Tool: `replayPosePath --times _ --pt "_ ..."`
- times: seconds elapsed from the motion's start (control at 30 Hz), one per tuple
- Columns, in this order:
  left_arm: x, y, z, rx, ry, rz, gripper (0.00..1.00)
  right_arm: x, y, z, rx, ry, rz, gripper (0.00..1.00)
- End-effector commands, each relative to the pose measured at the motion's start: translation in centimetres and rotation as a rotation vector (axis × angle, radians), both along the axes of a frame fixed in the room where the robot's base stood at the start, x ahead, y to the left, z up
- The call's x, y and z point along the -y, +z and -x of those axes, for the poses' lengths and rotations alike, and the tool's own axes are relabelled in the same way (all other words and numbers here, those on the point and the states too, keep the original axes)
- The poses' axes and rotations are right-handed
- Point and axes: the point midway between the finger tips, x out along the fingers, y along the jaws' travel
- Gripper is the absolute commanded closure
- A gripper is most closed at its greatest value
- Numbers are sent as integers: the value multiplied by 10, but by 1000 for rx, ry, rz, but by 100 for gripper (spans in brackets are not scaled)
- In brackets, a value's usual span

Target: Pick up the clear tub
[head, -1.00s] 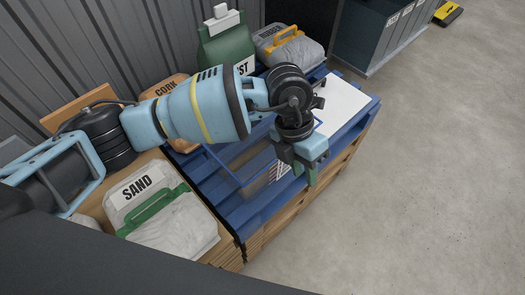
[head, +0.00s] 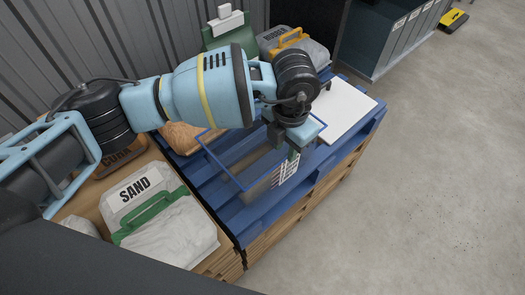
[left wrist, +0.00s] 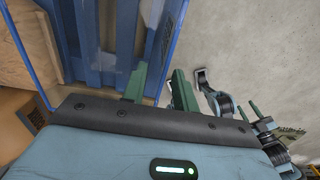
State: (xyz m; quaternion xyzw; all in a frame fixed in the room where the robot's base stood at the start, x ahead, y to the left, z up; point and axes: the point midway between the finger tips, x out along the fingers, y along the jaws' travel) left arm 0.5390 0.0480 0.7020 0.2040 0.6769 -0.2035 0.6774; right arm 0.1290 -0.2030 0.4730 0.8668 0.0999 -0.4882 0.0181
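The clear tub (head: 243,188) has a blue rim and stands on a blue pallet. Its see-through walls are hard to make out, and a grid label shows on its right side. My left gripper (head: 292,148) is at the tub's right wall, pointing down. In the left wrist view the rim (left wrist: 30,62) shows at left. There the green fingers of the left gripper (left wrist: 160,88) are apart, with the labelled wall seemingly between them and no clear contact. Dark joints and small green parts of what appears to be my right gripper (left wrist: 268,122) show over the floor.
A sand bag (head: 165,215) lies front left, on wood. A white board (head: 345,108) lies right of the tub. The floor (head: 430,170) at right is clear.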

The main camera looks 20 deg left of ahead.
Motion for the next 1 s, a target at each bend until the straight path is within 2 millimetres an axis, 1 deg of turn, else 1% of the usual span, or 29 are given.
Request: replayPosePath --times 0.17,0.3,0.4,0.5,0.67,0.9,1.0 --pt "3 -17 -2 -3 0 -1 71 1 -5 3 -7 0 1 64" --pt "6 -38 -5 -4 0 -1 71 2 -10 4 -12 0 3 64" --pt "6 -48 -5 -4 0 0 71 3 -12 4 -13 0 6 64" --pt "6 -52 -6 -1 -1 0 71 4 -12 4 -14 -1 8 64" --pt "6 -51 -6 -1 -1 1 71 5 -12 4 -13 -1 7 64" --pt "6 -51 -6 -1 -1 0 100 4 -12 3 -11 -1 7 64" --pt "6 -51 -6 -1 -1 0 100 4 -11 3 -10 -1 7 64"
